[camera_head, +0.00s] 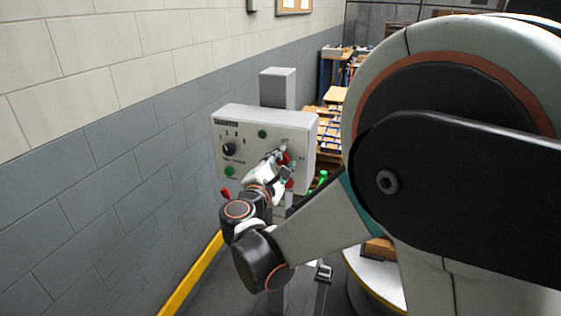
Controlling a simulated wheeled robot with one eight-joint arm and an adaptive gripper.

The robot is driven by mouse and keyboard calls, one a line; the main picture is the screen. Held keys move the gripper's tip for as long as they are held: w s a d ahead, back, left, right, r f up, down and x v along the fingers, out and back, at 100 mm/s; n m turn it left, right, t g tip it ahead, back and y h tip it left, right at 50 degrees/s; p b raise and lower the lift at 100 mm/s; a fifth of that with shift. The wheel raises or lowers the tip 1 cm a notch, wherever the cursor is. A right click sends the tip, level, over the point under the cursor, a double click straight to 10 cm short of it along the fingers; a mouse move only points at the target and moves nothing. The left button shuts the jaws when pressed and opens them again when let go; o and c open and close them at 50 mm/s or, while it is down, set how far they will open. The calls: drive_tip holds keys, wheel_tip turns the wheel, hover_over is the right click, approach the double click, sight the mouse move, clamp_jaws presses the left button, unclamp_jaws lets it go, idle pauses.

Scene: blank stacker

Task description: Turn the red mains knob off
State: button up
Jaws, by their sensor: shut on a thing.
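The control panel (247,121) is a light grey box on a grey post, left of the middle of the camera_head view. A red knob (286,157) sits on the right part of its face and is partly hidden by my gripper (284,160). My gripper is at the panel face, with its fingertips at the red knob and shut on it. The fingers are small in this view, and the knob's exact turn position is hidden. More red (289,184) shows just below the gripper.
The panel also has a black dial (229,149), a green button (230,171) and a dark round button (262,134). A brick wall (110,140) runs along the left, with a yellow strip (190,277) at its foot. Wooden boards (328,122) stand behind the panel.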

idle(0.3)
drive_tip(key=o, duration=1.1)
drive_tip(key=shift+a, duration=0.1)
drive_tip(key=v, duration=1.2)
